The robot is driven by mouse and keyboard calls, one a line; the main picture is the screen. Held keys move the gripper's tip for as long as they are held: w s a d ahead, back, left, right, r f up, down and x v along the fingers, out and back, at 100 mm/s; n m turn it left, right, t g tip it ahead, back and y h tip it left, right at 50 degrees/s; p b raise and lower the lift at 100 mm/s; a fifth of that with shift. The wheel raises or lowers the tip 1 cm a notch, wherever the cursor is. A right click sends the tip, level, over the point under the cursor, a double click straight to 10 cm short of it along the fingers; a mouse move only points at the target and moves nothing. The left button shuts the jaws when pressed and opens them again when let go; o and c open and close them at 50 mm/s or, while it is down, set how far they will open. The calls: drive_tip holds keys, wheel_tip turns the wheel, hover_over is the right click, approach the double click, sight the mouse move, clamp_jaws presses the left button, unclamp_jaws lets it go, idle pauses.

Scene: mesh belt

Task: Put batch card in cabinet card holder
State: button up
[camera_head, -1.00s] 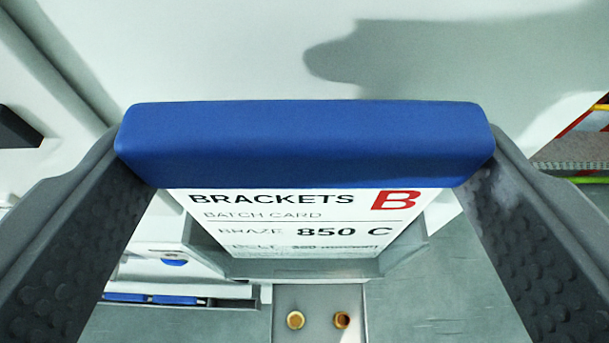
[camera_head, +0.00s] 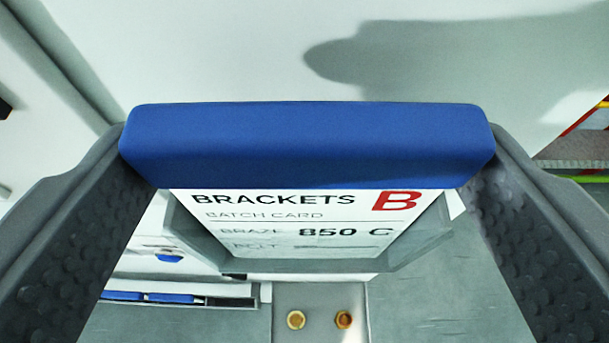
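The batch card (camera_head: 300,222) hangs below its blue top bar (camera_head: 308,145), printed "BRACKETS", "BATCH CARD", "850 C" and a red B. The card's lower part sits in front of or inside a grey frame (camera_head: 425,240), which looks like the card holder. The frame shows along both sides and under the card. The card's bottom edge is hidden, so I cannot tell how deep it is.
A pale cabinet surface (camera_head: 240,60) fills the top, with a shadow on it. Below the frame is a grey plate with two brass studs (camera_head: 296,320). A rail with blue parts (camera_head: 170,298) lies lower left. Red and yellow items (camera_head: 590,125) stand at the right edge.

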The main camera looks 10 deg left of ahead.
drive_tip(key=o, duration=0.3)
drive_tip(key=shift+b+v, duration=0.8)
drive_tip(key=shift+v, duration=6.1)
drive_tip(key=shift+f, duration=0.1)
drive_tip(key=w+d+f+h+b, duration=0.1)
drive_tip(key=w+d+f+b, duration=0.15)
drive_tip(key=d, duration=1.65)
drive_tip(key=s+d+f+m, duration=0.1)
drive_tip(key=d, duration=0.4)
drive_tip(key=s+d+f+t+h, duration=0.1)
drive_tip(key=d+f, duration=0.1)
drive_tip(key=d, duration=0.3)
drive_tip(key=s+d+f+m+t+h+b, duration=0.1)
drive_tip(key=s+d+f, duration=0.1)
drive_tip(key=d, duration=0.3)
drive_tip(key=shift+d+f+m, duration=0.15)
drive_tip(key=shift+d+m, duration=0.1)
drive_tip(key=shift+m, duration=0.05)
